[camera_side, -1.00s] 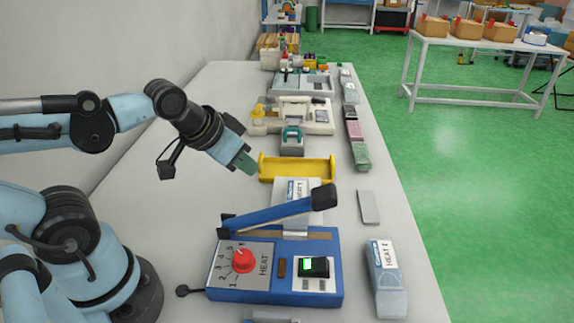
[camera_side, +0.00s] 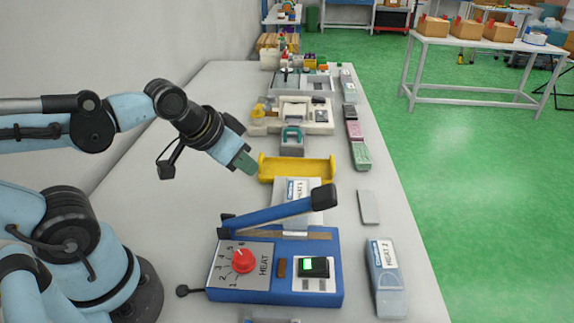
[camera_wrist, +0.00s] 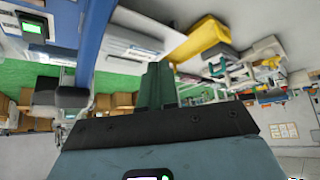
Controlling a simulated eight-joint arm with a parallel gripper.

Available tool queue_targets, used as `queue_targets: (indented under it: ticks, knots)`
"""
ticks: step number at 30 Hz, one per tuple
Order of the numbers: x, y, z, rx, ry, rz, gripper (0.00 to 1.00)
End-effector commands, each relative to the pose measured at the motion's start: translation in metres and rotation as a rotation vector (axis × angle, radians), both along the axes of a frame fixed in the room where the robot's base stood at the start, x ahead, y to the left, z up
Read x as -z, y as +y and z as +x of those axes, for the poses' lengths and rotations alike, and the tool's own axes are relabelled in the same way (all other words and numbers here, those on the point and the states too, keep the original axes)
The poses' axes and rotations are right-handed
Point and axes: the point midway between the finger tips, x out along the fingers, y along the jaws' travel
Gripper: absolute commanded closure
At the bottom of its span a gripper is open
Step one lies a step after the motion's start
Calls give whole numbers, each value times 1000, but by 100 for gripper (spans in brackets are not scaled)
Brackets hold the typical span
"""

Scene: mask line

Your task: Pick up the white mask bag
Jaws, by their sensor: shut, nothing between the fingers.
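My gripper (camera_side: 246,163) hangs in the air left of the yellow tray in the side view, its green fingers pointing down and right. In the wrist view its fingers (camera_wrist: 158,85) are together with nothing between them. A white labelled bag (camera_side: 297,212) lies partly under the blue lever of the heat sealer, right of and below my gripper. A flat pale piece (camera_side: 369,207) lies near the table's right edge. A whitish pack (camera_side: 348,92) lies farther back. I cannot tell for certain which of these is the white mask bag.
The blue heat sealer (camera_side: 262,291) with its raised lever stands in front. A yellow tray (camera_side: 298,178) lies behind it. A pale blue labelled pack (camera_side: 391,301), a pink pack (camera_side: 354,130) and a green pack (camera_side: 361,157) line the right edge. The table's left side is clear.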

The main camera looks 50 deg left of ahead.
Motion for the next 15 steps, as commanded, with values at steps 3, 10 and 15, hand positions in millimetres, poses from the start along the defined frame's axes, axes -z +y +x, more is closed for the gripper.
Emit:
queue_targets:
  ticks: [3,10,15]
  knots:
    - [0,0,0,0,0,0,100]
    - [0,0,0,0,0,0,97]
    - [0,0,0,0,0,0,71]
